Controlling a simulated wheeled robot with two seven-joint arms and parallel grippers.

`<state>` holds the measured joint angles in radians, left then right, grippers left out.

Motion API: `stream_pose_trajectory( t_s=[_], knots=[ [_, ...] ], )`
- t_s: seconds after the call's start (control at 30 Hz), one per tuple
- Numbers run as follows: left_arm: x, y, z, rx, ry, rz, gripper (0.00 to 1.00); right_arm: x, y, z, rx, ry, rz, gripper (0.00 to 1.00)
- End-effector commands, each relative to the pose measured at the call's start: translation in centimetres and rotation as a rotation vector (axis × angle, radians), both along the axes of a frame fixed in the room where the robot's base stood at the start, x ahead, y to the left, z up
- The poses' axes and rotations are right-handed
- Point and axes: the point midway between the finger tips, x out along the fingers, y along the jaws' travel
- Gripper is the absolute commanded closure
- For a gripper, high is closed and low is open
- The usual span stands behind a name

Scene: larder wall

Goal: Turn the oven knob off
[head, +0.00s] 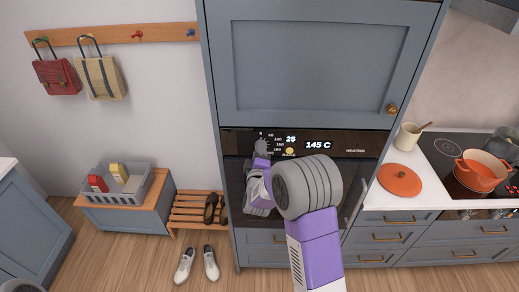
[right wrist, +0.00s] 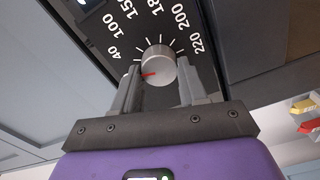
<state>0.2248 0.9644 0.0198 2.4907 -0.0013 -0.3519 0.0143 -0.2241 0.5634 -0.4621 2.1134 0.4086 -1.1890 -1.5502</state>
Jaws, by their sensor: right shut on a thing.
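The oven knob (right wrist: 158,66) is a round grey metal dial on the black control panel. In the right wrist view it sits between the two fingers of my right gripper (right wrist: 159,90), which is shut on it. A red mark on the knob points left and slightly down, below the printed 40. In the head view the right gripper (head: 262,152) is at the left part of the oven panel (head: 362,142), and my arm hides most of the oven door. The display reads 25 and 145 C, with HEATING at its right. My left gripper is not in view.
A blue cabinet (head: 310,62) is above the oven. At right, a counter holds a red lid (head: 399,180), a utensil pot (head: 407,137) and an orange pan (head: 482,170) on the hob. At left are a bench with a grey crate (head: 108,189), a shoe rack and white shoes.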

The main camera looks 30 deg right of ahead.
Motion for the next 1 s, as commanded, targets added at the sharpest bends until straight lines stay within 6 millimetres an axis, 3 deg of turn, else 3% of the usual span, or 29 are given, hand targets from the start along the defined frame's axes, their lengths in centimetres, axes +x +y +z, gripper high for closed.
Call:
stream_pose_trajectory(
  t_s=[0.4, 1.0],
  knots=[
    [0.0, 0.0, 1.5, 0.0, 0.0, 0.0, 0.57, 0.1, 0.1, 0.0, -0.214, 0.129, 0.001, 0.88],
    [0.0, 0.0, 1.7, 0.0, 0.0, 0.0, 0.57, 0.0, 0.0, -0.1, -0.265, 0.16, 0.0, 0.88]
  ],
)
